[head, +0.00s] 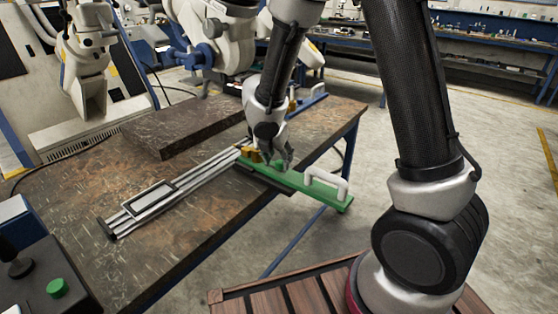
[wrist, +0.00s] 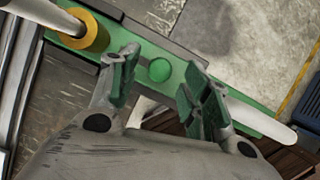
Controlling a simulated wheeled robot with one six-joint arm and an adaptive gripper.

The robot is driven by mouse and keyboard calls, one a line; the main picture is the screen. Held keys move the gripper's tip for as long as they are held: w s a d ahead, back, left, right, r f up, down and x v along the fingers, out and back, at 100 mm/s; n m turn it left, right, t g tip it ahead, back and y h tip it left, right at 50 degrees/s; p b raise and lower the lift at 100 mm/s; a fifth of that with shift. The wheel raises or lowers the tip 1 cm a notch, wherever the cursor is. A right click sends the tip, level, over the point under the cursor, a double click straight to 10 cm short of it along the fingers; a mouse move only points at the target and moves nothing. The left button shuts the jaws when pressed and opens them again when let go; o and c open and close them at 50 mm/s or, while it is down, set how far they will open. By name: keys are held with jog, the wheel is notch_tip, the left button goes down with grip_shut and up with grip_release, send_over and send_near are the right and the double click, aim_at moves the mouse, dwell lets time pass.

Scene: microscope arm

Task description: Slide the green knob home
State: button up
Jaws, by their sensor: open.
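The green knob (wrist: 159,70) is a small round stub on a long green plate (wrist: 230,105). It shows between my fingertips in the wrist view. My gripper (wrist: 160,75) is open, with one green-padded finger on each side of the knob. I cannot tell whether the tips reach down to the knob's height or touch it. In the head view my gripper (head: 277,158) points down over the green plate (head: 300,184), by the bench's right edge. The fingers partly hide the knob there. A yellow collar (wrist: 95,32) sits left of the knob.
A silver rail (head: 185,180) with a rectangular frame (head: 150,197) lies on the workbench (head: 185,240), left of the plate. A white handle (head: 328,183) rises from the plate's right end. A dark slab (head: 185,125) lies behind the rail. A control box has a green button (head: 57,288).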

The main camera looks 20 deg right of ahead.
aim_at(272, 168)
jog(key=shift+x, duration=0.95)
grip_shut()
jog(key=shift+w+a, duration=0.85)
jog(key=shift+w, duration=0.3)
grip_release()
jog(key=shift+r, duration=0.1)
jog(key=v, duration=1.2)
